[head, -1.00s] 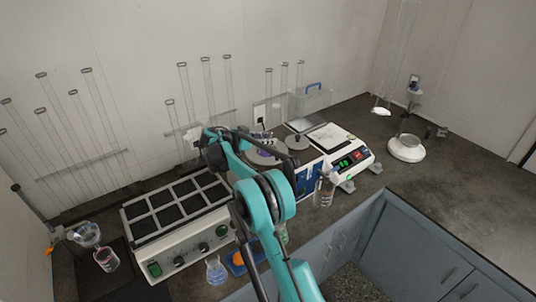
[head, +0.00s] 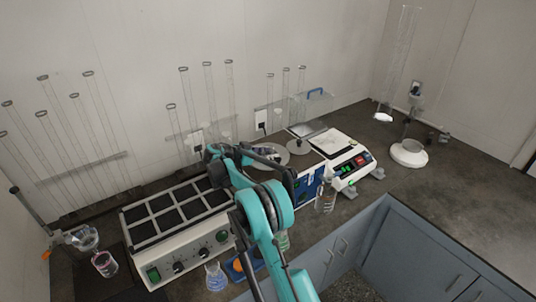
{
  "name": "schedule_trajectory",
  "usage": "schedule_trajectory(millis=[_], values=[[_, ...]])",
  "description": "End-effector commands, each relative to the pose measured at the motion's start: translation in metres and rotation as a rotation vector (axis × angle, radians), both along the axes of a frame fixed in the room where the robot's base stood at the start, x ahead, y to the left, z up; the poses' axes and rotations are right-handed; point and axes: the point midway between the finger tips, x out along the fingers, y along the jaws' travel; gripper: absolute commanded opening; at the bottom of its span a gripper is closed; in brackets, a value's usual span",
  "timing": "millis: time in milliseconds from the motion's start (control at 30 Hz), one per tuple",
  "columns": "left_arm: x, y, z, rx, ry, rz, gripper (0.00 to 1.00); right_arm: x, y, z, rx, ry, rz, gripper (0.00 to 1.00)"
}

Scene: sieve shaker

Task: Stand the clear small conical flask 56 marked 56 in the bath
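My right arm reaches up from the bottom middle. Its gripper (head: 266,156) is small and partly hidden, pointing away near the blue-fronted box (head: 309,184); I cannot tell whether it is open or shut. A clear flask (head: 325,200) stands at the counter's front, right of the arm. A conical flask with bluish contents (head: 215,279) stands at the front left of the arm. No mark 56 is legible on either. A white unit with a black grid top (head: 146,236) sits left of the arm; whether this or the blue-fronted box is the bath is unclear. My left gripper is not in view.
A white balance (head: 354,162) stands right of the blue-fronted box. A beaker with reddish contents (head: 105,265) is at the far left, by a clamp stand. Tall glass tubes line the back wall. A white-based stand (head: 409,154) is at the right; the counter before it is clear.

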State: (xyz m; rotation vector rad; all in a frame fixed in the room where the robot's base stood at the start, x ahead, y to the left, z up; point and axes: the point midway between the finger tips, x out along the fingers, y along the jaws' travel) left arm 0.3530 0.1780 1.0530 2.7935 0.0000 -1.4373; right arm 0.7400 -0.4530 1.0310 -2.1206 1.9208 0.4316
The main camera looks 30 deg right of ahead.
Motion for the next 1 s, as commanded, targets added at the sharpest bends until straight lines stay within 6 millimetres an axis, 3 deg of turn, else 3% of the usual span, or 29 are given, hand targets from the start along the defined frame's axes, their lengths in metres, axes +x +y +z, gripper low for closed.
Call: schedule_trajectory(millis=[233, 333, 700, 1000], values=[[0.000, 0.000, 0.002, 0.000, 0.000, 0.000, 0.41, 0.000, 0.000, 0.003, 0.000, 0.000, 0.000, 0.53], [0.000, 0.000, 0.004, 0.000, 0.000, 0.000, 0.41, -0.001, 0.009, 0.007, 0.000, 0.001, 0.001, 0.53], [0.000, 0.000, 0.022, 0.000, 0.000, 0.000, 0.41, -0.007, 0.080, 0.037, 0.000, 0.001, 0.003, 0.53], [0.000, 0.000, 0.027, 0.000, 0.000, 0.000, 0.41, -0.010, 0.110, 0.048, 0.000, 0.000, 0.000, 0.53]])
